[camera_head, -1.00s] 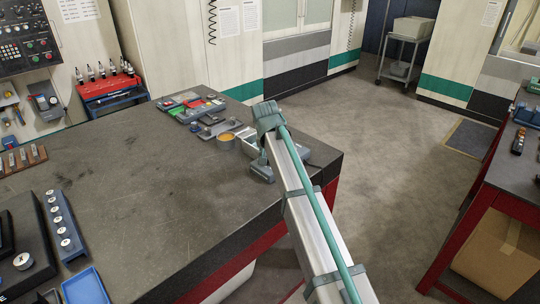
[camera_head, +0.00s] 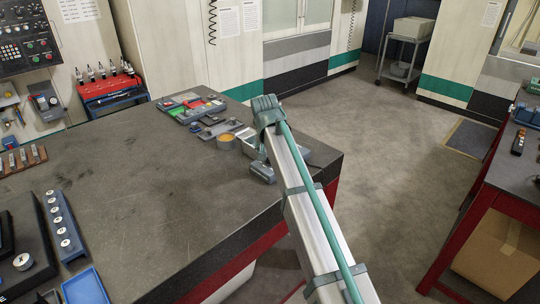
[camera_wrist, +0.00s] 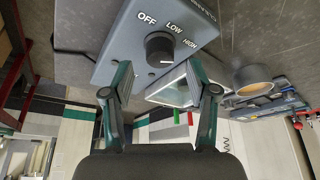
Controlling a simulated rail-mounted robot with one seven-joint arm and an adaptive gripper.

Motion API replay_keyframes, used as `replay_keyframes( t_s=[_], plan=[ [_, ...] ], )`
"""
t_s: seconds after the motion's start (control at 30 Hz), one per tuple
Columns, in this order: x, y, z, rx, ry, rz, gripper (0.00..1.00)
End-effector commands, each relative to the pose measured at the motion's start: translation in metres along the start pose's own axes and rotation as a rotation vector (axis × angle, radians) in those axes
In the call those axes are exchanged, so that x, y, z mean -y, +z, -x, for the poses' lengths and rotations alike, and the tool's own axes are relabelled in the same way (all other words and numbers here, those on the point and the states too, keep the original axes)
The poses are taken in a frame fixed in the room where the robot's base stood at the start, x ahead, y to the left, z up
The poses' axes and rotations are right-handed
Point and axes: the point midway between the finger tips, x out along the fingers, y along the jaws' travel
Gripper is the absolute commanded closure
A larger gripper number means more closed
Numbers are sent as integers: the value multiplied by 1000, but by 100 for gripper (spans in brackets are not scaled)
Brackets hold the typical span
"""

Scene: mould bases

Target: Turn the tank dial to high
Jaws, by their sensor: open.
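The tank dial is a black round knob (camera_wrist: 158,47) on a grey control box (camera_wrist: 128,45) printed OFF, LOW and HIGH, seen close up in the wrist view. A pale mark shows on the knob, at the side toward the HIGH label. I cannot tell its exact setting. My gripper (camera_wrist: 158,80) is open, with one finger on each side of the knob in the picture. The fingertips appear near the box face, and I cannot tell whether they touch it. Nothing is held. In the head view my arm hides the knob and the fingers.
A light-rimmed tray (camera_wrist: 168,88) and a round tan-topped tin (camera_wrist: 252,78) stand near the box. The tin also shows in the head view (camera_head: 225,141), near several small parts trays (camera_head: 190,107). The bench (camera_head: 140,190) is clear in its middle.

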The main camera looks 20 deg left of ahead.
Motion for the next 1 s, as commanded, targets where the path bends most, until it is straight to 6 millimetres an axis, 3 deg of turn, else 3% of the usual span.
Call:
replay_keyframes(
  t_s=[0.2, 0.43, 0.63, 1.0],
  plan=[
    [0, 0, 45, -2, -1, 0, 42],
    [0, 0, 80, -1, -1, 0, 42],
    [0, 1, 91, 1, 0, 0, 42],
    [0, 0, 92, 1, 0, 0, 42]
  ],
)
